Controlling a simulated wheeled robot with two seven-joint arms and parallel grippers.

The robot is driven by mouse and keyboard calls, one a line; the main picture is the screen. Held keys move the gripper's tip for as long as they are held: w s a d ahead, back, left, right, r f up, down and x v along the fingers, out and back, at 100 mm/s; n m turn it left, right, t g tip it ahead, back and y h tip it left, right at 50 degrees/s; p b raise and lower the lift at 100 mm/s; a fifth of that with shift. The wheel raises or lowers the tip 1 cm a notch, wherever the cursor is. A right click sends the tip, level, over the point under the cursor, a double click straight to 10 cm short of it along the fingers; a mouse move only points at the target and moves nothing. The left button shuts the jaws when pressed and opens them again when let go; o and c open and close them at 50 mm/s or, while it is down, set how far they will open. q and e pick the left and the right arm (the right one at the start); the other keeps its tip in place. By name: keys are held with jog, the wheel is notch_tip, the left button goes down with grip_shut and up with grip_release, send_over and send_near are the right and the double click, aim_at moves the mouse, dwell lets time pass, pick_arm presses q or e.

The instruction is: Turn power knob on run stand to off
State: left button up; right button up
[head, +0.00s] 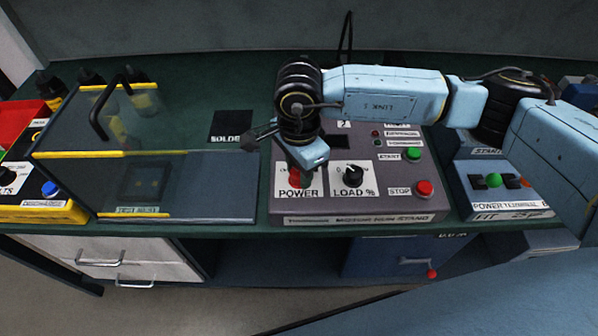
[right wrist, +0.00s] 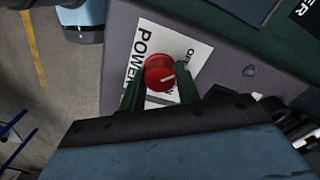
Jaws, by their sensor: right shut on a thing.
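The run stand (head: 350,218) is a grey sloped box on the green bench. Its red power knob (right wrist: 160,72) sits on a white POWER label (right wrist: 185,45). In the head view the red knob (head: 294,176) shows partly behind my right gripper (head: 300,170). In the right wrist view, the two dark green fingers of my right gripper (right wrist: 160,85) are shut on the red knob, one on each side. A white pointer line shows on the knob's face, towards its lower right in that view. My left gripper is not in view.
A black LOAD % knob (head: 352,175), a green START button (head: 414,154) and a red STOP button (head: 424,187) are close to the right of the power knob. A clear-lidded box (head: 150,205) stands to the left, and a power terminal (head: 500,200) to the right.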

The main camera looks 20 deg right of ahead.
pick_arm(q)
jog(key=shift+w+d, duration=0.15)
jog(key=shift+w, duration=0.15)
pick_arm(e)
jog(key=o, duration=1)
jog(key=shift+r, duration=0.15)
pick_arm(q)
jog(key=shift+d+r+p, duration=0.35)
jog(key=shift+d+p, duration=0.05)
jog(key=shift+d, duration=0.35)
pick_arm(e)
notch_tip(320, 180, up, 13)
jog(key=shift+r, duration=0.1)
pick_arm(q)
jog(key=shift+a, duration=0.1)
